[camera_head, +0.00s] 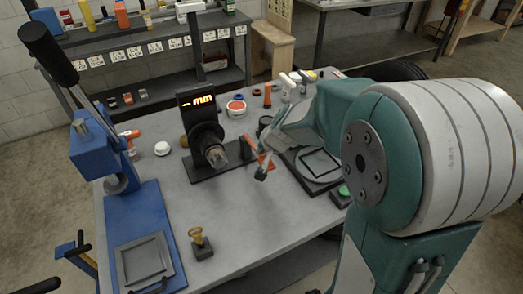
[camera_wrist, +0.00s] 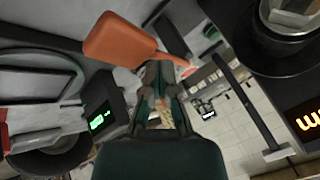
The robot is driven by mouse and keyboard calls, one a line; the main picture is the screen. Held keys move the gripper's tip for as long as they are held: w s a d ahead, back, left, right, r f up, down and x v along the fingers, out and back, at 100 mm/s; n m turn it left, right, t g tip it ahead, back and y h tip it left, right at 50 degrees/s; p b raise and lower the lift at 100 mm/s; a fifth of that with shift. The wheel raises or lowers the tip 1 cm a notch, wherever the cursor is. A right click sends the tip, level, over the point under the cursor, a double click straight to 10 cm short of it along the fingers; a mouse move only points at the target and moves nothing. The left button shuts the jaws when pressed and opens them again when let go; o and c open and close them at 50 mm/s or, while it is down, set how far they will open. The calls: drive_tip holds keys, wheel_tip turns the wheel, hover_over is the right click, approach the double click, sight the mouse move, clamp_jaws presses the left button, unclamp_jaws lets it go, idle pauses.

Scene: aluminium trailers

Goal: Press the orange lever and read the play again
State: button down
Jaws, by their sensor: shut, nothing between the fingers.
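The orange lever (camera_head: 256,148) is beside the black gauge (camera_head: 205,130) on the grey table in the head view. In the wrist view the orange lever (camera_wrist: 118,40) is large, with a broad flat end and a thin stem running right past my fingertips. My gripper (camera_head: 262,172) is shut and empty, its tip close beside the lever; I cannot tell if they touch. Its fingers (camera_wrist: 162,78) show in the wrist view. The gauge's lit orange display (camera_head: 203,100) is partly cut off in the wrist view (camera_wrist: 308,122).
A blue press (camera_head: 95,150) stands at the left of the table. A brass-coloured knob on a block (camera_head: 200,243) is at the front. A round plate with a square frame (camera_head: 318,165) and a green-lit device (camera_head: 344,191) are at the right. The table's front middle is clear.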

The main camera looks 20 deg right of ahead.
drive_tip(key=shift+s+f, duration=0.25)
drive_tip(key=shift+f, duration=0.55)
idle(0.8)
idle(0.4)
drive_tip(key=shift+w+r, duration=0.25)
drive_tip(key=shift+r, duration=0.85)
drive_tip(key=shift+w+r, duration=0.25)
drive_tip(key=shift+r, duration=0.8)
drive_tip(key=r, duration=0.2)
drive_tip(key=w+r, duration=0.1)
drive_tip(key=r, duration=0.2)
drive_tip(key=shift+a, duration=0.1)
